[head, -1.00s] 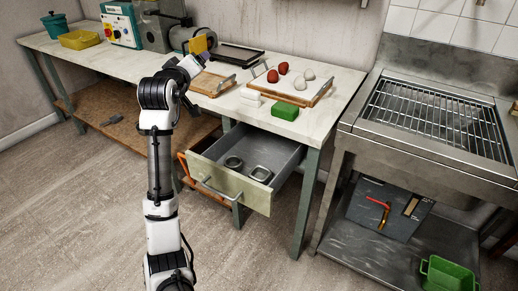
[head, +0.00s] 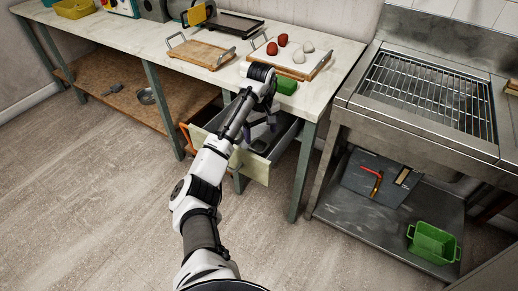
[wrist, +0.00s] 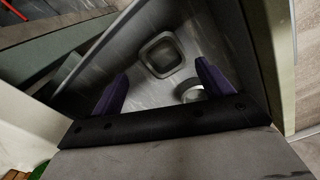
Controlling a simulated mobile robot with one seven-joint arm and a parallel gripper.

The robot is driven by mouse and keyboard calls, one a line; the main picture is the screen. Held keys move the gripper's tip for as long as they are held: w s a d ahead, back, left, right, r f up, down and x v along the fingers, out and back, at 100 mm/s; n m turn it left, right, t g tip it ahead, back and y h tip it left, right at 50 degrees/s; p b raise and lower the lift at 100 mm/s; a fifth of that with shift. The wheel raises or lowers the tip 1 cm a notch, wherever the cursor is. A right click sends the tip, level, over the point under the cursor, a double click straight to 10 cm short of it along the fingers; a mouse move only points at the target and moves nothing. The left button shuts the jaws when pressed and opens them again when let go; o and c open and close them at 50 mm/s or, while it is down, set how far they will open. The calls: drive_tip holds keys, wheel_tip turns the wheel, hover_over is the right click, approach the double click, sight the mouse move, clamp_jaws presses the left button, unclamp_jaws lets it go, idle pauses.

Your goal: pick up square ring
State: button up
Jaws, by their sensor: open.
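The square ring (wrist: 161,55) lies flat on the floor of the open drawer (head: 274,165). In the wrist view it is a grey metal ring with rounded corners, just beyond my fingertips. A second metal ring (wrist: 189,91) lies close to it, partly hidden by my right finger and the gripper body; its full outline is not clear. My gripper (wrist: 160,80) is open and empty above the drawer, its two purple fingers apart with the square ring showing between and beyond them.
The drawer walls stand close around my gripper, below the worktop (head: 314,92). On the worktop are a green block (head: 287,86), a wooden tray (head: 201,54) and a board (head: 318,69) with red and white balls. A steel grill unit (head: 425,105) stands to the right.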

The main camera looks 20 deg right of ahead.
sight(259, 144)
drive_tip(key=shift+a+f+p, duration=0.15)
drive_tip(key=shift+f+p, duration=0.15)
drive_tip(key=shift+f, duration=1.25)
drive_tip(key=shift+a+f+p, duration=0.15)
drive_tip(key=shift+f+p, duration=0.1)
drive_tip(key=shift+f, duration=1.25)
drive_tip(key=shift+c, duration=0.5)
drive_tip(key=c, duration=0.9)
drive_tip(key=shift+r, duration=0.1)
drive_tip(key=shift+c, duration=0.7)
drive_tip(key=shift+r, duration=0.1)
